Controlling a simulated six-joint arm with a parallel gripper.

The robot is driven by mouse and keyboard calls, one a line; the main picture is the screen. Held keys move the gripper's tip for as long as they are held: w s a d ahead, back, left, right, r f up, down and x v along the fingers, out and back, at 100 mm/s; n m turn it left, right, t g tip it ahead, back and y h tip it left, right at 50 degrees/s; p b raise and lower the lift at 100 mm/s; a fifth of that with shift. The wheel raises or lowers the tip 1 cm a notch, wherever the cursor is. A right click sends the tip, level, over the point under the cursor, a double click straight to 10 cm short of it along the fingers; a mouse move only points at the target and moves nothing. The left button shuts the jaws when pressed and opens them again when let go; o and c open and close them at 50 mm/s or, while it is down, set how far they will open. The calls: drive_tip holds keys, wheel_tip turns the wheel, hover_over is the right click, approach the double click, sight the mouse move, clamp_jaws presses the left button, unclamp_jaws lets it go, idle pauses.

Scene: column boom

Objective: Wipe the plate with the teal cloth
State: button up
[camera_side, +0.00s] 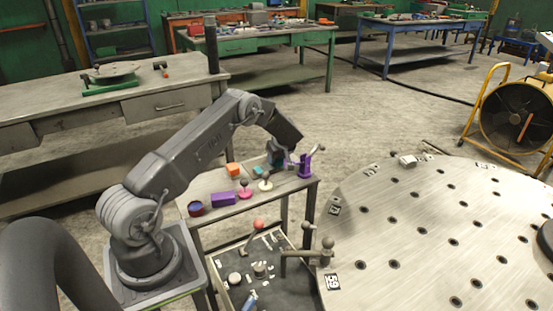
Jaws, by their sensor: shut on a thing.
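My gripper (281,158) is at the right end of the small table, low over its top. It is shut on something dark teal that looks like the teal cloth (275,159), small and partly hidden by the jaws. A lighter teal piece (257,169) lies on the table just left of it; I cannot tell its shape. I cannot make out a dish-like plate on the small table. A large round metal plate (430,215) with holes fills the right side.
The small table (222,180) holds an orange block (233,169), a purple box (222,200), a dark round bowl (196,209), a pink-based knob (245,193), a white-based knob (265,184) and a purple upright piece (306,167) close right of my gripper.

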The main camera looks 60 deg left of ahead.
drive_tip(key=shift+r, duration=3)
drive_tip(key=shift+r, duration=1.5)
drive_tip(key=shift+f, duration=0.1)
